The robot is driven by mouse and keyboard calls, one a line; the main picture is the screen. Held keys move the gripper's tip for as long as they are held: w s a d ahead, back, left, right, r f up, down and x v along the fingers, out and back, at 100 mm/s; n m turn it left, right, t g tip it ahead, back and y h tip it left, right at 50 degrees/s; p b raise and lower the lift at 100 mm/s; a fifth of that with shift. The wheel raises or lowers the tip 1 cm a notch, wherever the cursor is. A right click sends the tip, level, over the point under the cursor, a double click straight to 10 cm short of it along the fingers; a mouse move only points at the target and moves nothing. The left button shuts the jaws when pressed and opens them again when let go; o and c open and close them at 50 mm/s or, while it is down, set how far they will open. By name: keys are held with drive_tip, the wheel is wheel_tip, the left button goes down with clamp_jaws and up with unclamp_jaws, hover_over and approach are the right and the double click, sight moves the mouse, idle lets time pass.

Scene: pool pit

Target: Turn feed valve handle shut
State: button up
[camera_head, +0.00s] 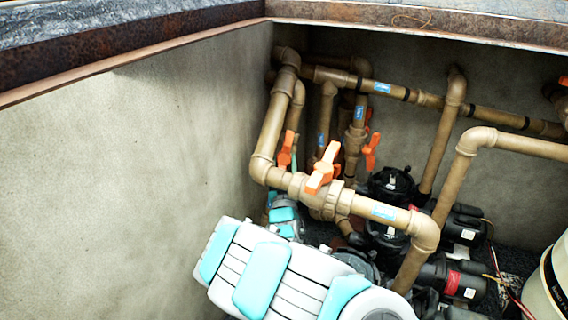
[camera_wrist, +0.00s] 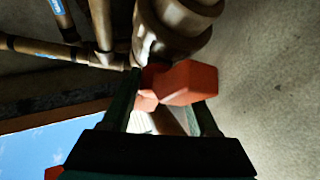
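In the wrist view, an orange valve handle (camera_wrist: 188,83) sits under a tan valve body (camera_wrist: 172,28). My gripper (camera_wrist: 168,92) has its two dark fingers spread, one on each side of the handle; I cannot tell whether either finger touches it. In the head view, an orange handle (camera_head: 324,168) sits on the front tan pipe, with other orange handles behind, one to its left (camera_head: 286,148) and one to its right (camera_head: 370,150).
A concrete wall (camera_head: 130,150) stands close on the left, below a rusty rim (camera_head: 150,42). Tan pipes (camera_head: 272,125) crowd the middle. Black pumps (camera_head: 390,185) lie low behind them. A pale tank (camera_head: 548,280) stands at the lower right.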

drive_tip(key=shift+d, duration=0.2)
clamp_jaws()
idle(0.3)
drive_tip(key=shift+f+m+h+b, duration=0.2)
drive_tip(key=shift+m+h+b, duration=0.5)
drive_tip(key=shift+m+h, duration=0.5)
drive_tip(key=shift+a+m+h+b, duration=0.1)
drive_tip(key=shift+m+h+b, duration=0.55)
drive_tip(key=shift+m+h, duration=0.45)
drive_tip(key=shift+a+r+m+g+h+b, duration=0.1)
drive_tip(key=shift+m+g+h+b, duration=0.25)
drive_tip(key=shift+m+h, duration=0.55)
drive_tip(key=shift+a+m+g+h+b, duration=0.1)
drive_tip(key=shift+m+g+h+b, duration=0.25)
drive_tip(key=shift+m, duration=0.95)
drive_tip(key=shift+m+h+b, duration=0.3)
drive_tip(key=shift+m+h, duration=0.35)
drive_tip(key=shift+m, duration=0.05)
drive_tip(key=o, duration=0.6)
unclamp_jaws()
drive_tip(key=shift+r, duration=0.1)
drive_tip(key=shift+c, duration=0.2)
